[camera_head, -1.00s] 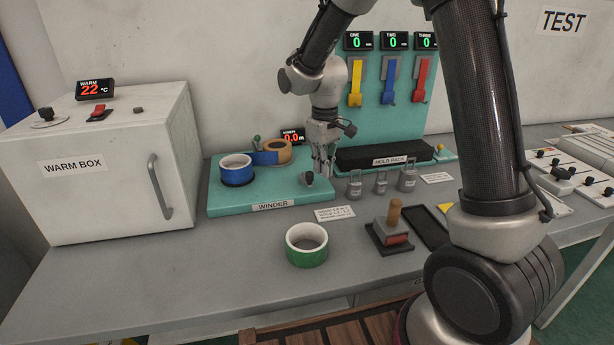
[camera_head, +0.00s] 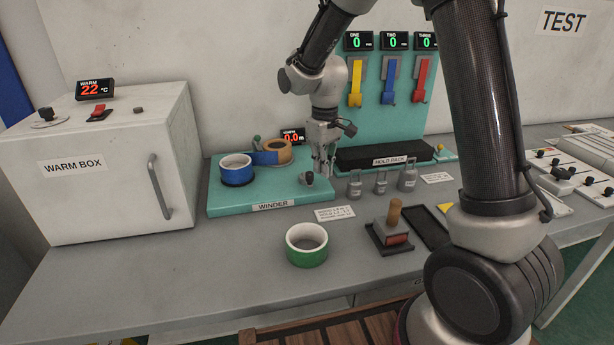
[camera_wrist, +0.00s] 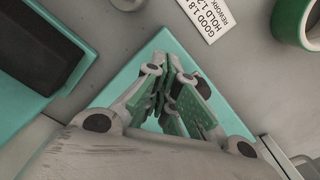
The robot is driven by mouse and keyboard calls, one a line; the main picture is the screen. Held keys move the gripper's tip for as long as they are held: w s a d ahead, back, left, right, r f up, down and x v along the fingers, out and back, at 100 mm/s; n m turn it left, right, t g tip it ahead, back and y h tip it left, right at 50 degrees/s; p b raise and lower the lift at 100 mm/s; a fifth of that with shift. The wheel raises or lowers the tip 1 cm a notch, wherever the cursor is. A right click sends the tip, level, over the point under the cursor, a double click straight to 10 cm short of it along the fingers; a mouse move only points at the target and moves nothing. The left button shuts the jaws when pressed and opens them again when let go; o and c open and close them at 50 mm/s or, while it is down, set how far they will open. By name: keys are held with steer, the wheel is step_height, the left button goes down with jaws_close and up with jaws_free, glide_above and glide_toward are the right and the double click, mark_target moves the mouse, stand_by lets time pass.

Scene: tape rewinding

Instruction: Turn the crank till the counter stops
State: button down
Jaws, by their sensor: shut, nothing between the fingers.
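The teal winder (camera_head: 225,205) stands on the bench beside the warm box. It carries a blue tape roll (camera_head: 237,172) and a tan roll (camera_head: 278,151), with blue tape between them. A small dark crank knob (camera_head: 306,179) sits at the winder's right front. My gripper (camera_head: 324,172) points down just right of the knob, shut and empty. In the wrist view its green-padded fingers (camera_wrist: 180,90) are together over the teal base, with a dark round part partly hidden behind them; contact cannot be told.
Several metal weights (camera_head: 381,182) and the hold rack (camera_head: 385,158) are close on the right. A green tape roll (camera_head: 307,245) and a stamp (camera_head: 391,230) lie in front. The warm box (camera_head: 110,165) stands left. The bench's front left is clear.

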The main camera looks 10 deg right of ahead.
mark_target(311, 172)
steer(key=shift+s+a, duration=0.1)
steer(key=shift+a, duration=0.05)
stand_by(0.5)
steer(key=shift+s+a, duration=0.6)
steer(key=shift+s+a, duration=0.1)
steer(key=shift+a, duration=0.15)
steer(key=shift+s+a, duration=0.3)
steer(key=shift+a, duration=0.6)
steer(key=shift+w+a, duration=0.1)
steer(key=shift+a, duration=0.65)
steer(key=shift+w+a, duration=0.1)
steer(key=shift+a, duration=0.05)
stand_by(0.5)
